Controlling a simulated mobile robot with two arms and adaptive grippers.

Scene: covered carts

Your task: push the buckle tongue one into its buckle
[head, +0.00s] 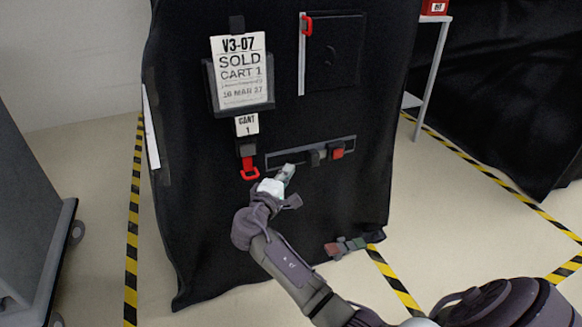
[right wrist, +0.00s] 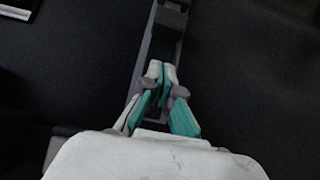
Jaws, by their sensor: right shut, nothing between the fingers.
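A dark block (head: 315,157), which looks like the buckle tongue, sits on a grey horizontal strip (head: 275,160) on the black cart cover. Just right of it on the strip is a dark buckle with a red part (head: 337,153); whether the two touch is too small to tell. My right gripper (head: 287,170) is at the left part of the strip, left of the dark block and apart from it. In the right wrist view its fingertips (right wrist: 161,70) are together and empty over the strip (right wrist: 164,45), with a dark block (right wrist: 171,12) beyond. My left gripper is out of view.
The covered cart (head: 220,220) carries a sign (head: 240,72), a hanging red-ended clip (head: 249,168) and a square flap (head: 335,55) with a red catch. A grey cart (head: 30,200) stands left.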

